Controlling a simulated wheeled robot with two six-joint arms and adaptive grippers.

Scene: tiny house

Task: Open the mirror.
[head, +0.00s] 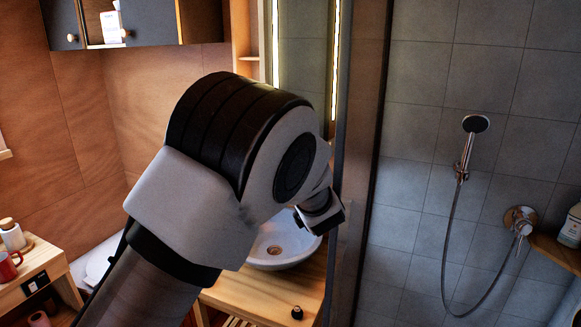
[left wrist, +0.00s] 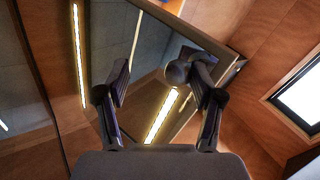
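The mirror (head: 303,45) is a tall panel with lit vertical strips, on the wall above the sink in the head view. My left arm covers its lower part. In the left wrist view the mirror (left wrist: 155,65) fills the middle, slanted, with glowing strips and a dark edge at upper right. My left gripper (left wrist: 162,88) is open, its two fingers wide apart in front of the mirror. A dark rounded shape by the right finger may be a reflection of my arm. I cannot tell whether a finger touches the mirror. My right gripper is not in view.
A white sink (head: 283,250) on a wooden counter (head: 262,292) is below my arm. A dark partition post (head: 362,160) stands right of the mirror, with a shower head (head: 475,124) and hose beyond. A wooden shelf (head: 38,268) with a red mug is at left.

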